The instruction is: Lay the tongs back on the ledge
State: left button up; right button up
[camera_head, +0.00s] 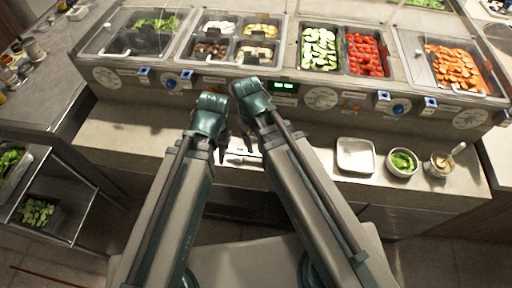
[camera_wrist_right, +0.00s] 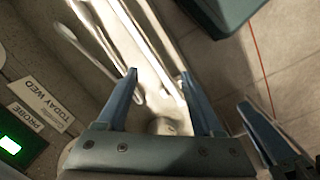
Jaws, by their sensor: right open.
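Metal tongs (camera_wrist_right: 98,62) appear in the right wrist view as thin shiny arms lying along the pale ledge, left of my right gripper's fingers. In the head view they are small and mostly hidden by my arms. The ledge (camera_head: 120,143) runs in front of the food wells. My right gripper (camera_wrist_right: 165,88) is open over the ledge's front edge, with no tongs visibly clasped between its fingers. My left gripper (camera_head: 222,150) hangs close beside it at the ledge; its jaws are too small and dark to read.
A white square dish (camera_head: 356,155), a bowl of greens (camera_head: 402,162) and a sauce bowl with a utensil (camera_head: 440,165) stand on the ledge to the right. Food wells line the back. A side rack (camera_head: 75,200) stands at left. The ledge's left part is clear.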

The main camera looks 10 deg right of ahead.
jog(key=s+m, duration=0.1)
jog(key=s, duration=0.1)
jog(key=s+a+m, duration=0.1)
jog(key=s+m, duration=0.1)
dwell(1.4)
